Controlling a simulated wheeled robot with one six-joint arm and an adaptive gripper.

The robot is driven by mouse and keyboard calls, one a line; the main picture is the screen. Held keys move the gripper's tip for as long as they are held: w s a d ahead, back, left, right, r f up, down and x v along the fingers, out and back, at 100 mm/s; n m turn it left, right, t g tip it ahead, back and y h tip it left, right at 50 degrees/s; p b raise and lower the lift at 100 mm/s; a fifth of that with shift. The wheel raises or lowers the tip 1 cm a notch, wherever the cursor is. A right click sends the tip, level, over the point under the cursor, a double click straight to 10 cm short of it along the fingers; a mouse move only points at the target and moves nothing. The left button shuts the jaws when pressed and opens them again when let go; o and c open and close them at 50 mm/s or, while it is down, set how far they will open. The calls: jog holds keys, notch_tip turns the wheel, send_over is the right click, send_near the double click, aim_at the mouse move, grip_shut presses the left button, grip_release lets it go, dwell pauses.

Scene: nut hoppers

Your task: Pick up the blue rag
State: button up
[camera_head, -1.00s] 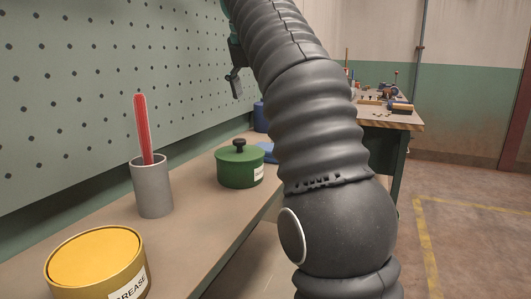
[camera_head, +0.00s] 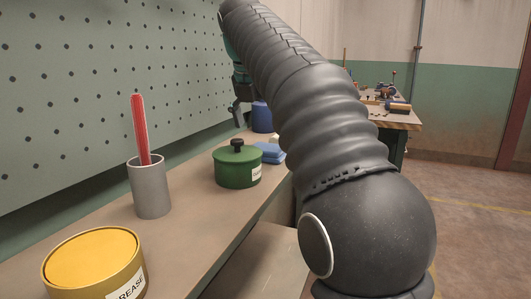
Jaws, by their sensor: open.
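The blue rag (camera_head: 271,154) looks like a flat folded stack on the bench shelf. It lies just behind and to the right of the green lidded pot (camera_head: 237,167), which hides its left part. My gripper (camera_head: 238,118) hangs from the arm's far end, near the pegboard. It is above and to the left of the rag, apart from it, and open with nothing seen in it.
A blue container (camera_head: 261,118) stands behind the rag. Nearer are a grey cup (camera_head: 150,188) with a red stick (camera_head: 141,130) and a yellow grease tin (camera_head: 95,267). The pegboard (camera_head: 100,80) walls the left. Another workbench (camera_head: 400,121) stands at the far right.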

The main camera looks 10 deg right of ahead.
aim_at(266, 146)
jog(key=shift+x, duration=3.1)
jog(key=shift+c, duration=0.3)
jog(key=c, duration=0.8)
jog(key=shift+c, duration=0.2)
notch_tip(266, 146, up, 9)
jog(key=shift+w+f, duration=0.1)
jog(key=shift+r, duration=0.6)
